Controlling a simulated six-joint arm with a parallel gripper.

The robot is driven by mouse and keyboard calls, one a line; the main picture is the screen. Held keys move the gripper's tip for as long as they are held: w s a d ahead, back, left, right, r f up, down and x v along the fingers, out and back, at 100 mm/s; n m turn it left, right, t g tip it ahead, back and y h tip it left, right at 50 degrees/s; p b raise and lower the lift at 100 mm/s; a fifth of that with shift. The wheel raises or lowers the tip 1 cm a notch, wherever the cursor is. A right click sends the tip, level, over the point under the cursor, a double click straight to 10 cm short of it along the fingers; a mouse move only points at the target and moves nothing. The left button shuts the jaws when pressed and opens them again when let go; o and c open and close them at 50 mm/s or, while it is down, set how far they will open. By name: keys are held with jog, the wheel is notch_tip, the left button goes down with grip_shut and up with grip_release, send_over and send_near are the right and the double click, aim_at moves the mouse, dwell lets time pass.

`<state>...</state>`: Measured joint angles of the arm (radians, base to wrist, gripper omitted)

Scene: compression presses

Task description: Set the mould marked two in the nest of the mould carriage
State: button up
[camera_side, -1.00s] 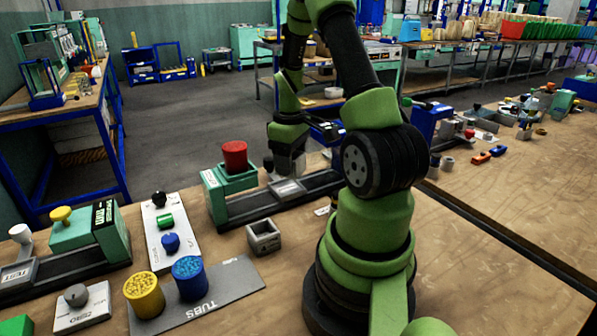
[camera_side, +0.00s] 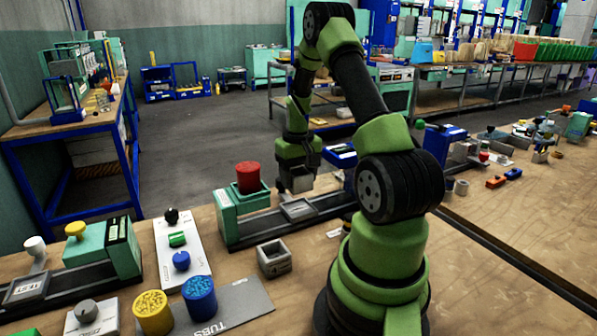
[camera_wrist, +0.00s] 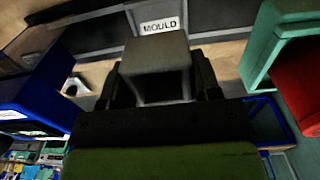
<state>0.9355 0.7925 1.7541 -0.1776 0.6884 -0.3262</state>
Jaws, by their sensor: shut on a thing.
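My gripper (camera_side: 297,172) is shut on a grey, box-shaped mould (camera_side: 298,184). In the wrist view the held mould (camera_wrist: 155,72) sits between dark fingers. No number on it can be read. The mould is just above or behind the grey plate of the mould carriage (camera_side: 299,209) on a dark rail; its MOULD label (camera_wrist: 163,26) shows in the wrist view. The nest cannot be made out, and I cannot tell whether the mould touches the carriage. Another grey, open-topped mould (camera_side: 274,260) stands on the bench in front of the rail.
A green press (camera_side: 238,205) with a red tub (camera_side: 248,178) stands left of my gripper. A yellow tub (camera_side: 152,313) and a blue tub (camera_side: 200,298) stand on a tubs mat (camera_side: 245,302). A control panel (camera_side: 183,245) lies left. Bare bench lies around the loose mould.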

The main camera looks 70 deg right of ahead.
send_over(299, 209)
jog(key=shift+f, duration=2.3)
jog(key=shift+f, duration=0.75)
jog(key=o, duration=1.1)
jog(key=shift+o, duration=0.2)
notch_tip(299, 209, up, 10)
jog(key=shift+w+r, duration=0.1)
jog(key=w+a+r+n+t, duration=0.2)
jog(key=w+a+r+t, duration=0.15)
jog(key=a+r, duration=1.05)
jog(key=s+a+r+n+t+y, duration=0.1)
jog(key=s+a, duration=0.3)
jog(key=a, duration=0.4)
jog(key=s+a+r+n+t+y, duration=0.1)
jog(key=s+a+r+n+t, duration=0.1)
jog(key=s+a, duration=0.3)
jog(key=a, duration=0.2)
jog(key=shift+a+r+t, duration=0.3)
jog(key=shift+a+t, duration=0.05)
